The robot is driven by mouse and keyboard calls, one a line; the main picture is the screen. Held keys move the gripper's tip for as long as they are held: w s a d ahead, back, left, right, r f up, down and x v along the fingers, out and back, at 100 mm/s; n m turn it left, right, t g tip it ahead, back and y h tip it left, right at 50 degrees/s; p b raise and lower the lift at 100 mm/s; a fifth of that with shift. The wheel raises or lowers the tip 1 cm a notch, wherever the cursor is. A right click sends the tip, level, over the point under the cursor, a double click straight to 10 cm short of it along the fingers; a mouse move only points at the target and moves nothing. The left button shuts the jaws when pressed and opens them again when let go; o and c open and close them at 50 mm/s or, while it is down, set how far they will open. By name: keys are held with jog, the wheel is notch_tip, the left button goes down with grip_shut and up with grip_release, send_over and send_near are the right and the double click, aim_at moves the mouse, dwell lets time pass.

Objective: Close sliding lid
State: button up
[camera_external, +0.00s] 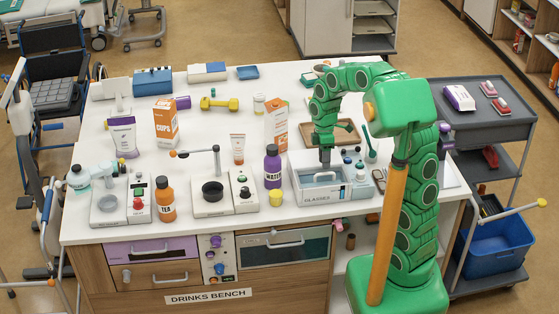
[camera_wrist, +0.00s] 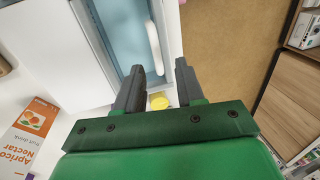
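The white box labelled GLASSES (camera_external: 309,199) stands near the front right of the bench. A pale blue sliding lid panel (camera_external: 322,193) with a white handle shows in its top; how far it is slid is hard to tell. In the wrist view the blue panel (camera_wrist: 122,28) and its white handle (camera_wrist: 154,48) lie just beyond my fingers. My gripper (camera_external: 325,163) points down over the box. In the wrist view my gripper (camera_wrist: 160,72) has its dark fingers apart with nothing held between them. I cannot tell whether a finger touches the handle.
A purple bottle (camera_external: 272,168) and a yellow cup (camera_external: 276,198) stand close left of the box. A juice carton (camera_external: 276,127) and a wooden tray (camera_external: 338,132) are behind it. Small bottles (camera_external: 360,170) stand at its right. The bench's front edge is near.

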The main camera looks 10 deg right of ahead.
jog(key=r, duration=0.3)
jog(key=shift+w+r, duration=0.4)
jog(key=s+d+m, duration=0.9)
jog(key=s+d, duration=0.1)
jog(key=s, duration=0.2)
jog(key=s+d+m, duration=0.9)
jog(key=s+d, duration=0.1)
jog(key=s, duration=0.3)
jog(key=shift+s+r, duration=0.2)
jog(key=shift+r, duration=0.2)
jog(key=shift+d, duration=0.1)
